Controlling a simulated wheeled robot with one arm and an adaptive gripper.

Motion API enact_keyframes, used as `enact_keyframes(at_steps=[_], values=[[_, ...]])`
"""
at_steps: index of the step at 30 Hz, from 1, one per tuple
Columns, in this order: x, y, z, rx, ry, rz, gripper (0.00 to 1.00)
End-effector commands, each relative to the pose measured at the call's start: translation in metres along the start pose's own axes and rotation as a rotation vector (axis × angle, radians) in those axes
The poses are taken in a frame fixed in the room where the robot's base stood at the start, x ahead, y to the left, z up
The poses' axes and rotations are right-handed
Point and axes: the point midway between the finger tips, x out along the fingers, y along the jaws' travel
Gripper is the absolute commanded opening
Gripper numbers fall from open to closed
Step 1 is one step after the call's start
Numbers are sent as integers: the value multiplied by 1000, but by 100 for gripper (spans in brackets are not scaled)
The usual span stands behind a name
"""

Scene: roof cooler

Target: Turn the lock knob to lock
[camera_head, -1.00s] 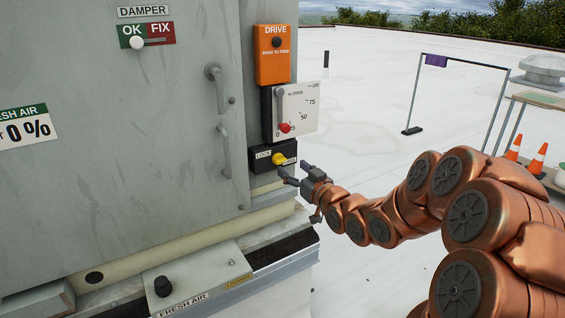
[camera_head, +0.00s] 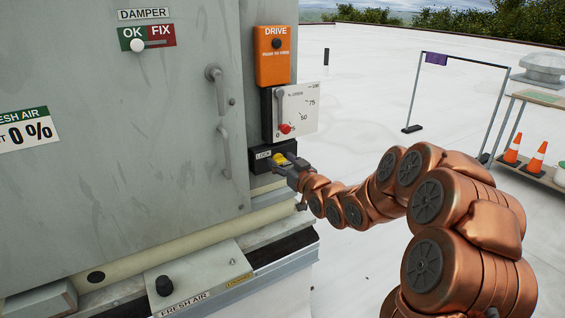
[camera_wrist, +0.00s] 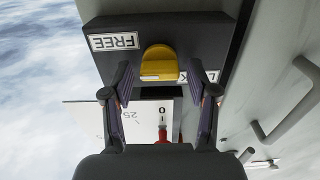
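The yellow lock knob (camera_wrist: 158,62) sits on a black box (camera_wrist: 225,30) with a FREE label (camera_wrist: 114,41) and a partly hidden LOCK label (camera_wrist: 206,77). The wrist view is upside down. My gripper (camera_wrist: 160,80) is open, with one finger on each side of the knob and gaps visible between. In the head view the knob (camera_head: 281,159) is partly covered by my gripper (camera_head: 284,164), which is at the front of the box. The LOCK label (camera_head: 263,155) shows left of it.
Above the lock box are a white dial plate (camera_head: 305,105) with a red-tipped lever and an orange DRIVE box (camera_head: 272,58). Grey door handles (camera_head: 224,150) stand out to the left. A ledge with a FRESH AIR knob (camera_head: 164,286) lies below.

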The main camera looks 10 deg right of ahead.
Motion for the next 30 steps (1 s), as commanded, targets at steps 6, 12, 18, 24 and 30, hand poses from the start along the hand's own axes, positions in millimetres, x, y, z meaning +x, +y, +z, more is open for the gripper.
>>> enact_keyframes(at_steps=[6, 12, 18, 24, 30], values=[[0, 0, 0, 0, 0, 0, 32], [0, 0, 0, 0, 0, 0, 11], [0, 0, 0, -4, 0, 0, 5], [0, 0, 2, -52, 1, 0, 5], [0, 0, 5, -174, 2, 1, 5]])
